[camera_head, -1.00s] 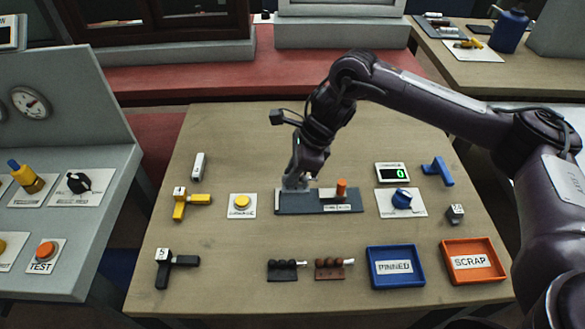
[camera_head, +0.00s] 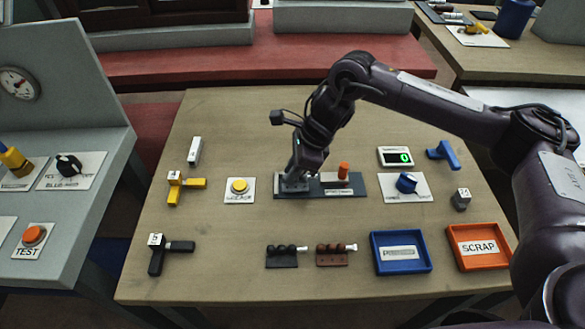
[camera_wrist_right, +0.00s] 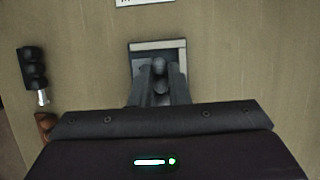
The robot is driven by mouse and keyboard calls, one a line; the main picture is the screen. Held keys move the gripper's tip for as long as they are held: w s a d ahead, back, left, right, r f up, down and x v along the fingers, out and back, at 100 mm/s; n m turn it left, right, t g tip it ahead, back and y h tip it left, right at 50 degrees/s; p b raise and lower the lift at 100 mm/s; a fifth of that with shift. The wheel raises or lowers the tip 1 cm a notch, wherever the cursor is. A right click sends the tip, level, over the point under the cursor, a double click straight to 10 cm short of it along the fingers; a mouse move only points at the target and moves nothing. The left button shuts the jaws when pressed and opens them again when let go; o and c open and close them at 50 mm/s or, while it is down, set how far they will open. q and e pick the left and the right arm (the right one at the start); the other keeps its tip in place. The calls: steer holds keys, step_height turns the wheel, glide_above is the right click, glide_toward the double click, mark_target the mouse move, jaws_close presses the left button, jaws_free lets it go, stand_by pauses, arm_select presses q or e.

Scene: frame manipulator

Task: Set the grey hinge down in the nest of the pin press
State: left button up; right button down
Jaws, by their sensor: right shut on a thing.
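My right gripper (camera_head: 292,183) is over the left end of the plate, fingers pointing down. In the right wrist view, the gripper (camera_wrist_right: 160,88) is shut on the grey hinge (camera_wrist_right: 159,69), whose rounded knuckles show between the fingertips. Just beyond is the light-edged square nest (camera_wrist_right: 158,45). The hinge is at or just above the nest; contact is hidden by the fingers. My left gripper is not in view.
A yellow button (camera_head: 239,186) is left of the press, and a blue knob (camera_head: 407,183) is right. Black (camera_head: 281,256) and brown (camera_head: 332,256) hinges lie in front, beside the blue tray (camera_head: 400,268) and orange scrap tray (camera_head: 478,262).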

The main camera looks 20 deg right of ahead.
steer(key=c, duration=1.3)
jaws_free()
steer(key=shift+r, duration=0.15)
